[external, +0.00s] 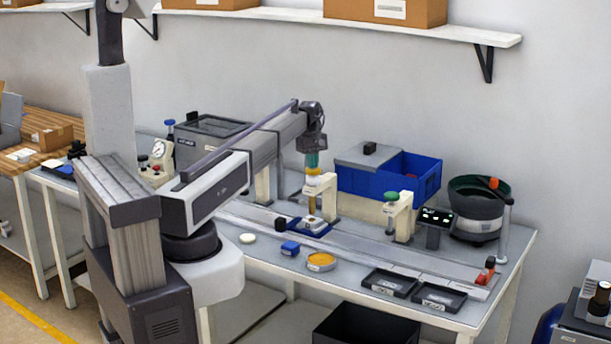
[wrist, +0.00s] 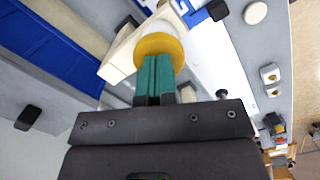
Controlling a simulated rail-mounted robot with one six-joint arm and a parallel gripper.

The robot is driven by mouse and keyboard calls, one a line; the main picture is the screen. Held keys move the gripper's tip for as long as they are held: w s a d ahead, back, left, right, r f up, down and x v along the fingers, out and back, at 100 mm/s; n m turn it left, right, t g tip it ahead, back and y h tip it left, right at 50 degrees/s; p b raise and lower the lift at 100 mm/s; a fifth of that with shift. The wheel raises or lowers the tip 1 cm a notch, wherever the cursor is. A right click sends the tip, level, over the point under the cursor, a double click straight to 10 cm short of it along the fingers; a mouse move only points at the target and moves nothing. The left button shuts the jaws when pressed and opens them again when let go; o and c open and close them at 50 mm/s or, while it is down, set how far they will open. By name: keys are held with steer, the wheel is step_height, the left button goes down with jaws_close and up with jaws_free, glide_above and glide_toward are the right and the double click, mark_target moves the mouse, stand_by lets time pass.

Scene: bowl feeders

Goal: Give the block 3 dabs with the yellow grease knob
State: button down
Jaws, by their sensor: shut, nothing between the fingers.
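The yellow grease knob (external: 313,171) tops a cream press stand, and a brass-coloured stem runs down below it. My gripper (external: 312,163) points down with its teal fingers shut and empty, right over the knob. In the wrist view the fingertips (wrist: 156,62) overlap the round yellow knob (wrist: 158,43); they look close to or on its top, but exact contact is hard to tell. Under the stem a small block (external: 313,223) sits in a blue holder; the stem partly hides it, and I cannot tell if they touch.
A second cream stand with a green knob (external: 391,196) is to the right. A blue bin (external: 405,178) stands behind, a bowl feeder (external: 478,208) at far right. In front lie a yellow-topped dish (external: 320,262), a blue piece (external: 290,248) and two black trays (external: 439,297).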

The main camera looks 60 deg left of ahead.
steer(key=shift+w+a+r, duration=0.15)
steer(key=shift+w+a, duration=0.05)
steer(key=shift+a, duration=0.2)
steer(key=shift+a+r+p, duration=0.15)
steer(key=shift+a+p, duration=0.15)
steer(key=shift+a, duration=0.3)
steer(key=shift+a+r+p, duration=0.15)
steer(key=shift+a+p, duration=0.1)
steer(key=shift+a, duration=0.3)
steer(key=shift+r, duration=0.15)
step_height(320, 180, up, 10)
steer(key=a+p, duration=0.1)
steer(key=p, duration=0.9)
steer(key=shift+r+p, duration=0.25)
steer(key=shift+p, duration=0.1)
steer(key=shift+w+f, duration=0.1)
